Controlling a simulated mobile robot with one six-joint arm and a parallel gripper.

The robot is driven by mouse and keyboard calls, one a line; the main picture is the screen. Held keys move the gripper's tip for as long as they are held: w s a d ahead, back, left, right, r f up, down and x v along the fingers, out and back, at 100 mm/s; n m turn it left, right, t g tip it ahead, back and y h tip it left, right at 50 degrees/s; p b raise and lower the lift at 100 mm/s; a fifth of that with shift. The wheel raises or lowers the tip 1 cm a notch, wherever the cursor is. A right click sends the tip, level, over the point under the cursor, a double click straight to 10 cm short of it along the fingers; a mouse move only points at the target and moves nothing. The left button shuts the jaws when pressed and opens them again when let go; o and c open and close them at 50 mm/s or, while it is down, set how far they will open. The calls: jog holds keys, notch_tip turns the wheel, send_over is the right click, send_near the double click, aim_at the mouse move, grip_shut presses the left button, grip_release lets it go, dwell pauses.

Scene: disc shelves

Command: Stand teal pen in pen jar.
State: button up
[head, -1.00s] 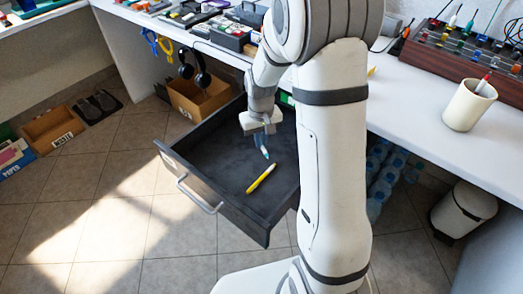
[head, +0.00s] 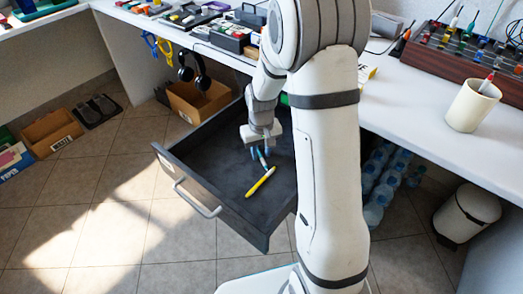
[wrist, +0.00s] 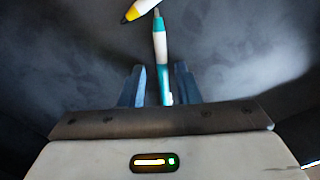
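The teal pen (head: 262,158) lies in the open dark drawer (head: 212,198), partly hidden by my gripper (head: 261,150) in the head view. In the wrist view the teal pen (wrist: 160,48), white and teal, runs between the two fingers of my gripper (wrist: 158,85). The fingers are apart, with a gap on each side of the pen. The pen jar (head: 468,108) is a cream cup on the right of the desk, with a red-tipped white pen standing in it.
The drawer walls surround my gripper. A wooden rack (head: 463,62) stands behind the jar. The desk in front of the jar is clear.

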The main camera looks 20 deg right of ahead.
aim_at(261, 155)
notch_tip(261, 155, up, 12)
jog(key=p, duration=0.4)
jog(key=s+r, duration=0.3)
jog(key=s, duration=0.7)
jog(key=s+r+m+t, duration=0.1)
jog(key=s+r, duration=0.3)
jog(key=s, duration=0.6)
jog(key=shift+a+r, duration=0.25)
jog(key=shift+r, duration=0.05)
jog(key=shift+s+r+p, duration=0.1)
jog(key=shift+p, duration=0.2)
notch_tip(261, 155, up, 29)
jog(key=t+p, duration=0.1)
jog(key=p, duration=2.5)
jog(key=shift+s, duration=0.15)
jog(key=shift+o, duration=0.5)
jog(key=shift+r+t+p, duration=0.25)
jog(key=shift+t+p, duration=0.05)
jog(key=shift+f, duration=0.1)
